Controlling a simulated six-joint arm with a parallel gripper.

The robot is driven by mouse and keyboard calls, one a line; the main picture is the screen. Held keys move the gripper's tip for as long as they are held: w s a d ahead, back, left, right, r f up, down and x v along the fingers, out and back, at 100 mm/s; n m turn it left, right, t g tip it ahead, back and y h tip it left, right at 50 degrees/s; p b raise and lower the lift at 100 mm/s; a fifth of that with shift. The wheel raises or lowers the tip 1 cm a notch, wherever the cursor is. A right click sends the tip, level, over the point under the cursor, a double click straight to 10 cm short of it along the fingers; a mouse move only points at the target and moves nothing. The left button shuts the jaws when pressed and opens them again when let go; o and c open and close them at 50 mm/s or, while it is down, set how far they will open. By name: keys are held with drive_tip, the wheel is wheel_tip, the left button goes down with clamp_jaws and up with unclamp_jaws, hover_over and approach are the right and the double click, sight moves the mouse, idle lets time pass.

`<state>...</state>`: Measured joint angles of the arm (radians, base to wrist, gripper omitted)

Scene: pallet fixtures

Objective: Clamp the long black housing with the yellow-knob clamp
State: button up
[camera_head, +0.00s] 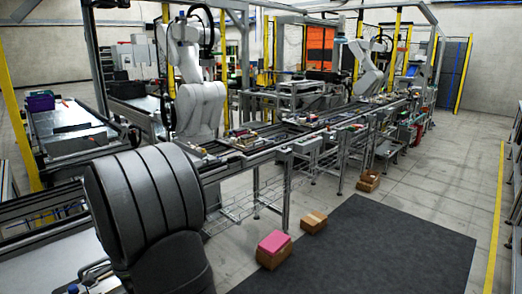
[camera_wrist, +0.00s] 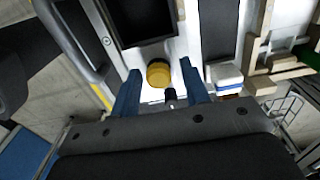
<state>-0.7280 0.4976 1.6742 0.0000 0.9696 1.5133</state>
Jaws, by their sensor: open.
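In the wrist view, my gripper (camera_wrist: 160,67) is open, with its two blue fingers apart. The clamp's round yellow knob (camera_wrist: 158,75) lies between the fingertips, with a gap on each side. A small dark cylindrical part (camera_wrist: 170,97) shows just below the knob. A dark rectangular piece (camera_wrist: 141,18) with a raised rim lies beyond the knob, and a long dark strip (camera_wrist: 220,28) lies to its right. I cannot tell which of them is the long black housing. My gripper is not visible in the head view.
A white and blue block (camera_wrist: 229,78) and light wooden bars (camera_wrist: 262,68) lie right of the fingers. A grey rail with a yellow stripe (camera_wrist: 85,65) runs along the left. In the head view, a long conveyor line (camera_head: 330,128) carries several fixtures, with boxes (camera_head: 273,250) on the floor before it.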

drive_tip(key=shift+r, duration=3.45)
drive_tip(key=shift+f, duration=4)
